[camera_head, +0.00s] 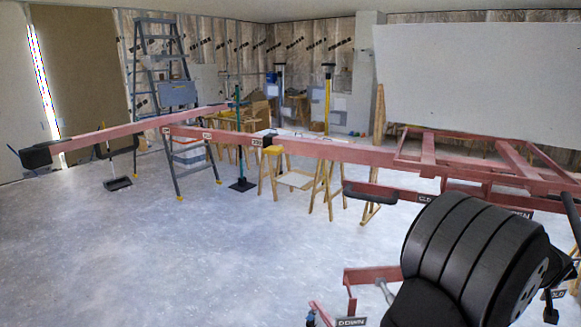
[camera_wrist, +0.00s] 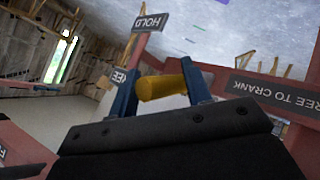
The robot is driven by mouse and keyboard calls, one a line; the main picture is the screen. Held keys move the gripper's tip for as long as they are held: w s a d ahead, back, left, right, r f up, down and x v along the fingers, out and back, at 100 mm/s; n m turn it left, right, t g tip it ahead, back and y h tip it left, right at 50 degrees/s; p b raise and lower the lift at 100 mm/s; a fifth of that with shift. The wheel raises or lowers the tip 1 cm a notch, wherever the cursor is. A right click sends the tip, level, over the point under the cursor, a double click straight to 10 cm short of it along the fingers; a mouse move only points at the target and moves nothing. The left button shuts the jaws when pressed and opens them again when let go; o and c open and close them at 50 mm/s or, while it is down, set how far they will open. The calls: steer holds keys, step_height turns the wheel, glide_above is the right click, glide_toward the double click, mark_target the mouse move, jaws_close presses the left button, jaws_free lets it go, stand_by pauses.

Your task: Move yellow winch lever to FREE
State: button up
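The yellow winch lever (camera_wrist: 162,87) shows in the wrist view as a short, rounded yellow handle. My gripper (camera_wrist: 160,80) has its two blue fingers on either side of it, with the handle filling most of the gap. I cannot tell whether the fingers press on it or only stand around it. A HOLD label (camera_wrist: 150,22) is above the lever, and a partly hidden label ending in "EE" (camera_wrist: 118,76) is just left of the left finger. The lever and my gripper's fingers are not visible in the head view.
A dark FREE TO CRANK plate (camera_wrist: 272,90) is close on the right. The red lift frame (camera_head: 340,152) spans the head view, with a large white panel (camera_head: 480,80) behind it. A stepladder (camera_head: 160,80) and sawhorses (camera_head: 325,180) stand farther back.

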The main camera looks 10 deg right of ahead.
steer(key=shift+o, duration=0.4)
steer(key=shift+a, duration=0.1)
steer(key=v, duration=0.7)
steer(key=shift+f, duration=0.15)
